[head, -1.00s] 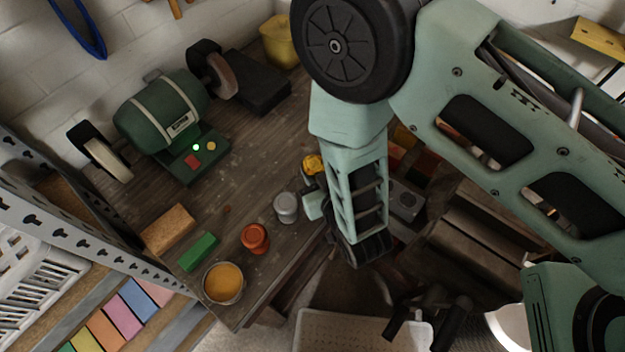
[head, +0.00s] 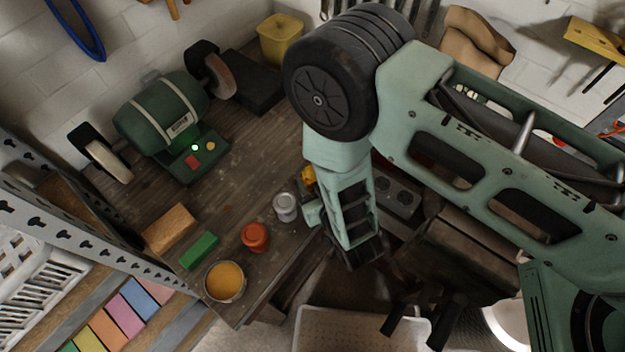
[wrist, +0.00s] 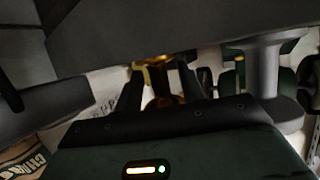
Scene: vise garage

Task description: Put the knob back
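A small yellow piece, perhaps the knob (head: 308,175), shows at the left edge of my wrist in the head view, just behind the grey can. In the wrist view a gold-yellow piece (wrist: 160,78) shows between the two dark fingers of my gripper (wrist: 162,88). A finger stands on each side of it. I cannot tell whether they touch it. In the head view my forearm and wrist hide the fingers and most of the place around them. I cannot make out where the knob belongs.
The wooden bench (head: 240,190) holds a green grinder (head: 165,120), a grey can (head: 286,207), an orange jar (head: 255,237), an open orange-filled tin (head: 225,281), a green block (head: 200,250) and a tan block (head: 171,229). A large dark surface (wrist: 190,30) crosses the top of the wrist view.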

